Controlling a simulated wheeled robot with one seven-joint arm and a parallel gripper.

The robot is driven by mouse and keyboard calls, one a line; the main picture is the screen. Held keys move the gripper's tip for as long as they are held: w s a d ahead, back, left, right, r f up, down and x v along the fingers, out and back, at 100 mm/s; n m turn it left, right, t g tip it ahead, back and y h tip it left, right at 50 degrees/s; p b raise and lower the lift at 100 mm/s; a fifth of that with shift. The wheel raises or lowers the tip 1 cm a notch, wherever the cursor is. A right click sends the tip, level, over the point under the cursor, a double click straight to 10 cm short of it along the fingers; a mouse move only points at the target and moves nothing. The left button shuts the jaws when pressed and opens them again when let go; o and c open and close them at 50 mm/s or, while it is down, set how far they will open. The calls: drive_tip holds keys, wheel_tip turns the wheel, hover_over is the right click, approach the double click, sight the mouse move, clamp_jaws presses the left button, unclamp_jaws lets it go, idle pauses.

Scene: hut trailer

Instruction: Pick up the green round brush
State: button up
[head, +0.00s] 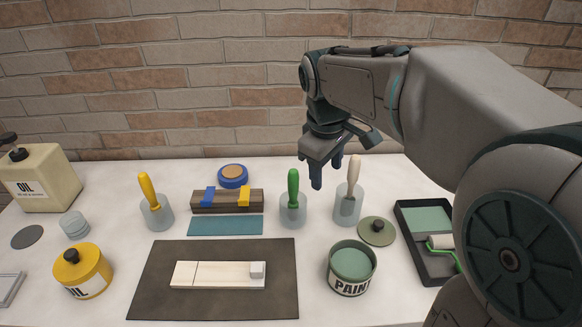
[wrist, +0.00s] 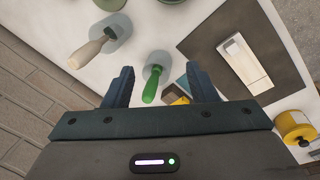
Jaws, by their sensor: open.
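The green round brush (head: 293,187) stands handle-up in a clear cup (head: 293,213) near the middle of the table. In the wrist view its green handle (wrist: 152,84) shows between and beyond my fingers, nearer the left one, with its cup behind it. The bristles are not clearly visible. My gripper (head: 317,182) is open and empty, pointing down, above the table between the green brush and the beige-handled brush (head: 354,172). In the wrist view my gripper (wrist: 160,84) has its fingers wide apart, with neither seen touching the brush.
The beige-handled brush stands in another clear cup (head: 347,208) close on the right. A yellow-handled brush (head: 147,187) stands left. A wooden block (head: 226,207), paint can (head: 351,267), paint tray (head: 418,286) and dark mat (head: 155,292) lie around. A brick wall rises behind.

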sight(293, 182)
drive_tip(key=w+a+n, duration=0.2)
drive_tip(key=w, duration=0.2)
drive_tip(key=w+a+f+n+g, duration=0.1)
drive_tip(key=w+a+n, duration=0.1)
drive_tip(key=w, duration=0.3)
drive_tip(key=w+a+f+n+y+b, duration=0.1)
drive_tip(key=w+a+n, duration=0.1)
drive_tip(key=w+n, duration=0.2)
drive_tip(key=shift+w+a+g, duration=0.2)
drive_tip(key=shift+w+g, duration=0.2)
drive_tip(key=shift+w, duration=0.3)
drive_tip(key=shift+w+f+n, duration=0.15)
drive_tip(key=shift+f+n, duration=0.05)
drive_tip(key=shift+n, duration=0.1)
wheel_tip(293, 182, down, 8)
drive_tip(key=shift+r, duration=0.1)
drive_tip(key=f, duration=0.1)
drive_tip(key=f+p, duration=0.1)
drive_tip(key=f, duration=0.2)
drive_tip(key=shift+s+d+f, duration=0.25)
drive_tip(key=shift+s+d, duration=0.05)
drive_tip(key=shift+s, duration=0.1)
drive_tip(key=shift+f, duration=0.65)
drive_tip(key=c, duration=1.1)
